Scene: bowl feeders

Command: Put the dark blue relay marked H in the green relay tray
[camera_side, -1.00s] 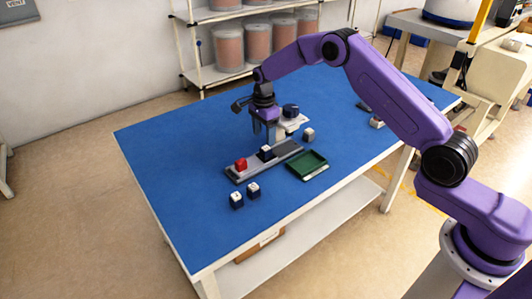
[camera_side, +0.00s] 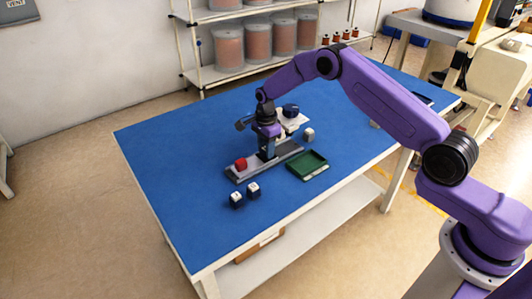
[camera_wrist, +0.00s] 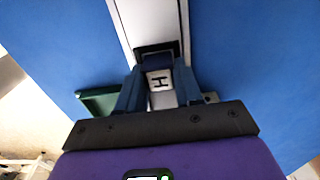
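The dark blue relay marked H (camera_wrist: 157,80) stands on the grey rail (camera_side: 283,154), its white top with the letter facing the wrist camera. My gripper (camera_side: 267,156) is lowered over it, with one finger on each side, and mostly hides it in the side view. In the wrist view my gripper (camera_wrist: 160,78) has its fingers close against the relay's sides; I cannot tell whether they press on it. The green relay tray (camera_side: 307,166) lies empty just right of the rail, and its edge shows in the wrist view (camera_wrist: 96,101).
A red relay (camera_side: 241,164) sits at the rail's near left end. Two dark relays, one (camera_side: 236,200) beside the other (camera_side: 253,189), stand in front on the blue table.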

